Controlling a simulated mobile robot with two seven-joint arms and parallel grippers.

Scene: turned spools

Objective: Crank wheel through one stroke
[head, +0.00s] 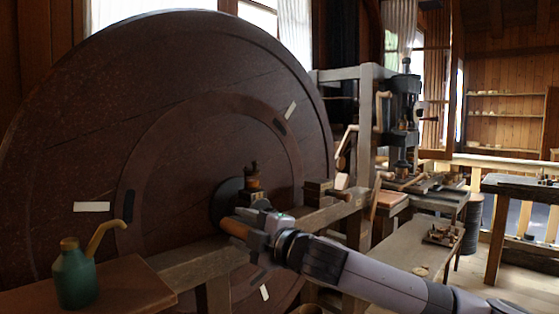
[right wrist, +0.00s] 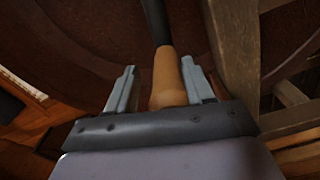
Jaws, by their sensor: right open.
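A large dark brown wheel (head: 180,80) fills the left half of the head view, with pale marks on its face. At its hub (head: 226,200) a crank handle with a wooden grip (head: 234,228) points out. My right gripper (head: 256,226) is at this grip, its arm coming in from the lower right. In the right wrist view the tan grip (right wrist: 168,78) lies between the two open fingers, with visible gaps beside it, and a dark rod runs on from its far end. My left gripper is not in view.
A green oil can (head: 75,275) with a yellow spout stands on a wooden board at the lower left. A wooden beam (head: 325,213) crosses in front of the wheel, close beside my gripper. Benches with tools (head: 410,235) stand to the right.

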